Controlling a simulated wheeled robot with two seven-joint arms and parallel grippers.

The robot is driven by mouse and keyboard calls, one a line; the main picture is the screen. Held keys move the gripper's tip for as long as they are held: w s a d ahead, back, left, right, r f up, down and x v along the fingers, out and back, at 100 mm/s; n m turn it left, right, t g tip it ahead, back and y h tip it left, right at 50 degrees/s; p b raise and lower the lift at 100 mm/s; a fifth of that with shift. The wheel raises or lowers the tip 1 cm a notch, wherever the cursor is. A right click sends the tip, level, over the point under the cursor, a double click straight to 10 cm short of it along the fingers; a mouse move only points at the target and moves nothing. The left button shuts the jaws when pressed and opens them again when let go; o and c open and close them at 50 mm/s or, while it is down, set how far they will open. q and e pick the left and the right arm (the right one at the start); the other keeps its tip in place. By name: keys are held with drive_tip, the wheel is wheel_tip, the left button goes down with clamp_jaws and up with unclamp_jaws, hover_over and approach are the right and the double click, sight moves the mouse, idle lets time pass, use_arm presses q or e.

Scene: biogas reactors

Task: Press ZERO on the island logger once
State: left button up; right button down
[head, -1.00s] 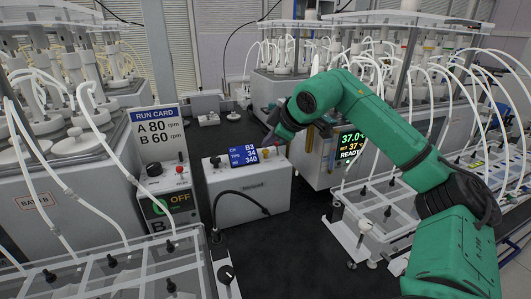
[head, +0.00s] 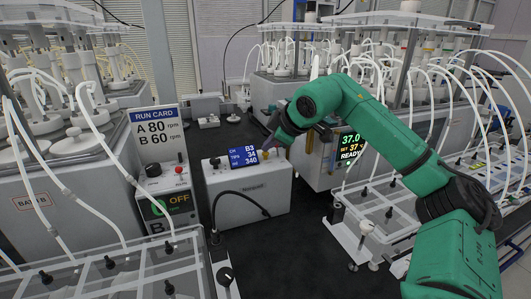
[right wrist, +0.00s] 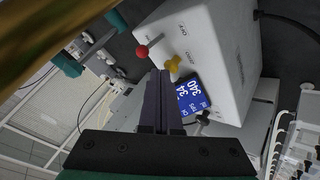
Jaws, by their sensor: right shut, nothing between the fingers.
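The island logger (head: 247,208) is a white box with a blue display (head: 243,157) reading B3, 34 and 340. Its top panel also shows in the right wrist view, with a yellow button (right wrist: 174,64), a red-tipped knob or lever (right wrist: 142,51) and the display (right wrist: 190,96). My right gripper (head: 268,149) is shut and empty, just above the right end of the panel. In the right wrist view its fingertips (right wrist: 159,73) lie close beside the yellow button in the picture; I cannot tell whether they touch. My left gripper is out of view.
A black cable (head: 238,193) loops in front of the logger. A display reading 37.0 (head: 350,146) is at the right. Tubed reactors crowd both sides.

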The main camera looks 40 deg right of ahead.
drive_tip(key=shift+f+b, duration=0.4)
drive_tip(key=shift+f, duration=0.15)
drive_tip(key=shift+r, duration=0.1)
idle(0.4)
drive_tip(key=shift+r+p, duration=1.15)
drive_tip(key=shift+r, duration=0.05)
wheel_tip(320, 180, up, 5)
drive_tip(key=p, duration=0.4)
drive_tip(key=shift+p, duration=0.35)
